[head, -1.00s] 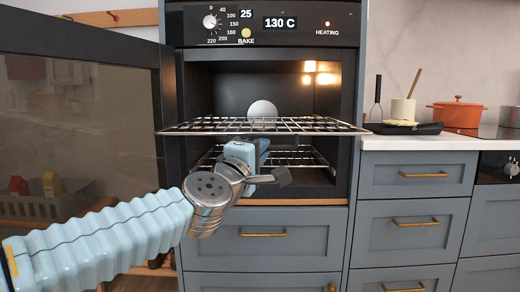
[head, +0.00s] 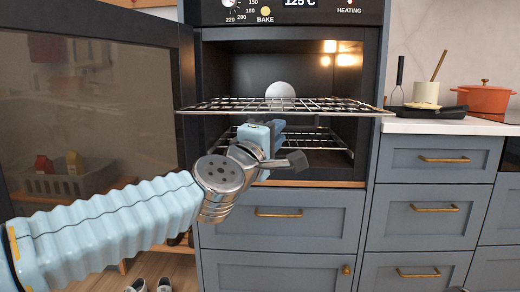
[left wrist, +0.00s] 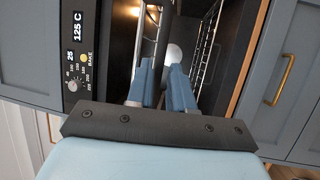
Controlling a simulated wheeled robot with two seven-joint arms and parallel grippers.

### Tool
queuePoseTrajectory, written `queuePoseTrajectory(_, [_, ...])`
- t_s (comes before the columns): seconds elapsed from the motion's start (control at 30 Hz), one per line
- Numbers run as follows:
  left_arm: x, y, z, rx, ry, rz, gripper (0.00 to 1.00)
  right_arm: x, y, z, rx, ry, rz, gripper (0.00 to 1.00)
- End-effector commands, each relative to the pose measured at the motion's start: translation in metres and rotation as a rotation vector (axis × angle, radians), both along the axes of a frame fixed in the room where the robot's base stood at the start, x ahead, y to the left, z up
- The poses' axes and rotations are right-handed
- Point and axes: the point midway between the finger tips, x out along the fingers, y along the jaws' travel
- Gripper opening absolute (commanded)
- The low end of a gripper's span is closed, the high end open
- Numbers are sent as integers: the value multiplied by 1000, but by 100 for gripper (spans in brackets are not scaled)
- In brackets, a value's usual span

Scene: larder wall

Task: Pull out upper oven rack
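The upper oven rack (head: 335,106) is a wire shelf standing out past the front of the oven opening, roughly level. My left gripper (head: 275,130) is at its front, just below the front edge in the head view and left of its middle. In the left wrist view its two blue fingers (left wrist: 162,80) stand apart, pointing into the oven. A dark strip shows between them; I cannot tell whether it is the rack's edge. I see no clear contact with the rack. My right gripper is not in view.
A lower rack (head: 322,140) is further down inside the oven. A white round object (head: 280,90) shows above the upper rack. The open oven door (head: 100,110) stands at the left. Drawers (head: 280,225) are below, and a counter (head: 440,126) is at the right.

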Motion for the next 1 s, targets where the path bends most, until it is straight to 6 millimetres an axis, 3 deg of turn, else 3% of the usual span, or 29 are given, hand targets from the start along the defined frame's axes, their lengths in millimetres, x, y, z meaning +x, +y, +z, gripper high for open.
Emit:
queuePoseTrajectory(0.3, [-71, 30, -14, 1, -3, 1, 21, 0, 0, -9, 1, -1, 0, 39])
queuePoseTrajectory(0.5, [-100, 42, -20, 1, -2, 1, 21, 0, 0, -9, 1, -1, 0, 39])
queuePoseTrajectory(0.7, [-108, 46, -22, 1, 1, 1, 21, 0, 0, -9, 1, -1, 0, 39])
queuePoseTrajectory(1.0, [-102, 45, -27, 15, 11, 4, 21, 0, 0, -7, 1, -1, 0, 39])
